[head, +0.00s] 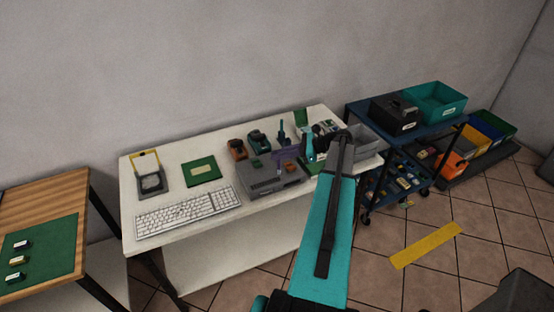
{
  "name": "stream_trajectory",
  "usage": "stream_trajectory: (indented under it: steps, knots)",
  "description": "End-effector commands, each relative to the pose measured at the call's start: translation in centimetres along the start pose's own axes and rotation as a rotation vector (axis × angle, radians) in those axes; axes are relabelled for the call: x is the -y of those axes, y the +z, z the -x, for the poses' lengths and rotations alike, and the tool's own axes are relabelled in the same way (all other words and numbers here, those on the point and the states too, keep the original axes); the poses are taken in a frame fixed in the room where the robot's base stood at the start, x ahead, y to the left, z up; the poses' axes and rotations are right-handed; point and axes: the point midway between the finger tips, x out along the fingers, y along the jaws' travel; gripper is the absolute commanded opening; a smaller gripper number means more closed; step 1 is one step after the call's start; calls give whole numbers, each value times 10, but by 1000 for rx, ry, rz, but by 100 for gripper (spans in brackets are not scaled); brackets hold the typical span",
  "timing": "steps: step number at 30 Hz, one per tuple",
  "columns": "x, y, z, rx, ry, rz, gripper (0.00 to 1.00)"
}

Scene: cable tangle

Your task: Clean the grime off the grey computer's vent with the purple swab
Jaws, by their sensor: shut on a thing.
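The grey computer (262,182) sits on the white table behind the keyboard, left of my arm. Its vent and any grime are too small to make out. My gripper (301,160) is low over the computer's back right part, partly hidden by my teal arm. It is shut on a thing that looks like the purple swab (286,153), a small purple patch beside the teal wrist. I cannot tell whether the swab's tip touches the computer.
A white keyboard (188,212), a green board (201,170) and a grey device with a yellow frame (150,182) lie on the left of the table. Small tools stand behind the computer. A blue cart (400,135) with bins stands at right. A yellow strip (426,245) lies on the floor.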

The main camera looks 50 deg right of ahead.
Motion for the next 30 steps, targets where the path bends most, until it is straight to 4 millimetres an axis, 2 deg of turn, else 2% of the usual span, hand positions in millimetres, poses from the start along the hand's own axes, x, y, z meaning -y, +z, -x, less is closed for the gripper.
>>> stream_trajectory:
  steps: [15,30]
  knots:
    - [0,31,13,0,-1,0,0]
    - [0,34,14,0,0,-1,0]
